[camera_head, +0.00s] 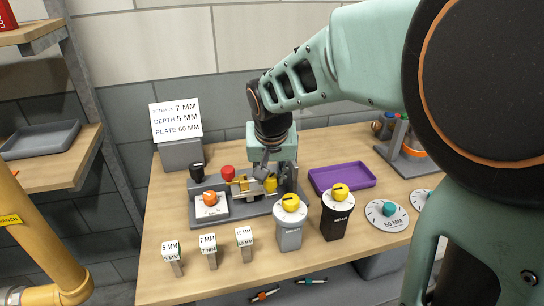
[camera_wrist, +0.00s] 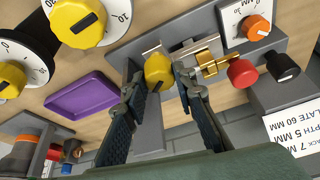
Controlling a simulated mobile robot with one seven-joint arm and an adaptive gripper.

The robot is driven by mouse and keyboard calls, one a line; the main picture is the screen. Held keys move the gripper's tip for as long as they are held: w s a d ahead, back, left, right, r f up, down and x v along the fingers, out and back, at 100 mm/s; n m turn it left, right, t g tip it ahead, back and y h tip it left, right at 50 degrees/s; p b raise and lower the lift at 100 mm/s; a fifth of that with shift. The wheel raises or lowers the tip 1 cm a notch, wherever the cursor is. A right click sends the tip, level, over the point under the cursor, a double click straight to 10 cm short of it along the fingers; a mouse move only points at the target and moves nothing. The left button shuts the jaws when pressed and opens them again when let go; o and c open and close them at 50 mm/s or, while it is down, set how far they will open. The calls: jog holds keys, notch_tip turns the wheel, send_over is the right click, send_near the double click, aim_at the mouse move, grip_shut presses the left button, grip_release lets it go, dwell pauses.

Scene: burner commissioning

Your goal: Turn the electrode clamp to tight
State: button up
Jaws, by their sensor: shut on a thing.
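A grey burner fixture (camera_head: 232,207) stands on the wooden bench. A yellow knob (camera_wrist: 158,70), seemingly the electrode clamp, sits at one end of it and also shows in the head view (camera_head: 271,185). My gripper (camera_wrist: 159,80) has a finger on each side of the knob and is shut on it. In the head view my gripper (camera_head: 265,166) reaches down to the fixture from behind and partly hides the knob. Any tight mark on the clamp cannot be made out.
Beside the clamp are brass parts (camera_wrist: 210,64), a red knob (camera_wrist: 242,72), a black knob (camera_wrist: 282,67) and an orange dial knob (camera_head: 210,198). A purple tray (camera_head: 342,177), two yellow-topped canisters (camera_head: 290,232) and several gauge blocks (camera_head: 208,250) stand nearby. A sign (camera_head: 176,119) stands behind.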

jog(key=m+b, duration=0.1)
jog(key=m+h+b, duration=0.1)
jog(key=m, duration=0.1)
jog(key=shift+a+f+m, duration=0.15)
jog(key=shift+m, duration=0.15)
jog(key=shift+m+g+h+b, duration=0.4)
jog(key=shift+m+h+b, duration=0.5)
jog(key=shift+m, duration=1.1)
jog(key=o, duration=1.2)
jog(key=shift+c, duration=0.2)
jog(key=v, duration=1.2)
jog(key=shift+r, duration=0.25)
jog(key=shift+w+m, duration=0.1)
jog(key=shift+m, duration=0.2)
